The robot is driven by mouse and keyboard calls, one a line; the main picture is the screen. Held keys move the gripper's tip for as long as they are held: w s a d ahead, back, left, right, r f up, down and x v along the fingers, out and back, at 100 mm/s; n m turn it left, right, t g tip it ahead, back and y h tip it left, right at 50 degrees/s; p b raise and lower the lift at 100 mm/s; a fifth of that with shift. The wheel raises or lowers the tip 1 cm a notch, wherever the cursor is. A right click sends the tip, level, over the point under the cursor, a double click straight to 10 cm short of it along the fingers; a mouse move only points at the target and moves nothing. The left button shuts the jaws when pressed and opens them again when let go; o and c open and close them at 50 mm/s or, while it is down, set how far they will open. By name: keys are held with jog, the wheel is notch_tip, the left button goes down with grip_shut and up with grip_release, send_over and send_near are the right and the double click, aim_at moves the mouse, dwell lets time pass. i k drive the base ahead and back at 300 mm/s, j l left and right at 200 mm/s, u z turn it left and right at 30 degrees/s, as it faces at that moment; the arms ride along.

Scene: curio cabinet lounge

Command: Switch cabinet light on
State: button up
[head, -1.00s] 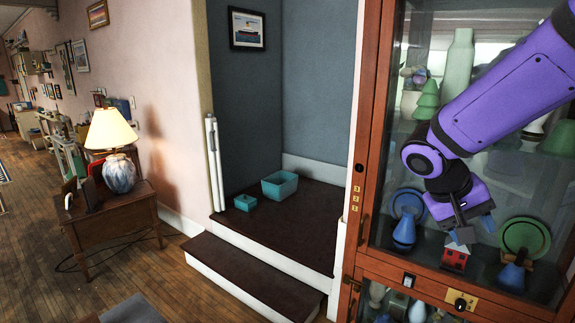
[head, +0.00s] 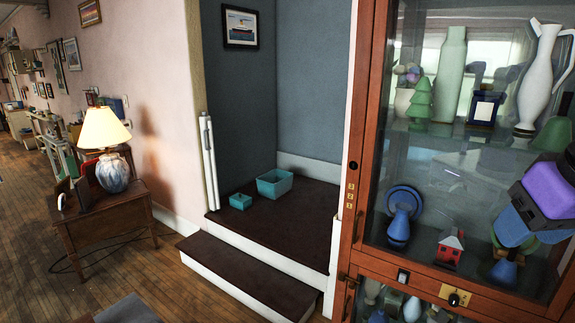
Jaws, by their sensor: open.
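The cabinet (head: 372,130) is a tall reddish-brown wooden case with glass doors at the right of the head view. On the rail below the upper glass is a small rocker switch (head: 403,276) with a pale plate. To its right, a black knob (head: 453,299) sits on a brass plate. I cannot tell from the picture which of them works the light, or whether the light is on. My gripper (head: 512,228) is open and empty at the right edge, in front of the glass, above and right of both controls. It is apart from both, and part of my arm is out of frame.
Behind the glass stand vases, a blue plate and vase (head: 400,225), and a red toy house (head: 449,250). Left of the cabinet are dark steps (head: 250,280) with teal bins (head: 274,184). A side table (head: 110,215) with a lit lamp (head: 104,130) stands farther left.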

aim_at(401, 279)
jog(key=k+l+z, duration=0.1)
jog(key=k+l, duration=0.35)
jog(key=k, duration=0.2)
jog(key=k+l+z, duration=0.1)
jog(key=k+l, duration=0.45)
jog(key=i+j+z, duration=0.1)
jog(key=j, duration=0.25)
jog(key=i+j, duration=0.25)
jog(key=i+j+z, duration=0.15)
jog(key=j, duration=0.25)
jog(key=i+j+z, duration=0.1)
jog(key=j, duration=0.3)
jog(key=i+j, duration=0.2)
jog(key=j, duration=0.15)
jog(key=i+j+z, duration=0.15)
jog(key=j, duration=0.25)
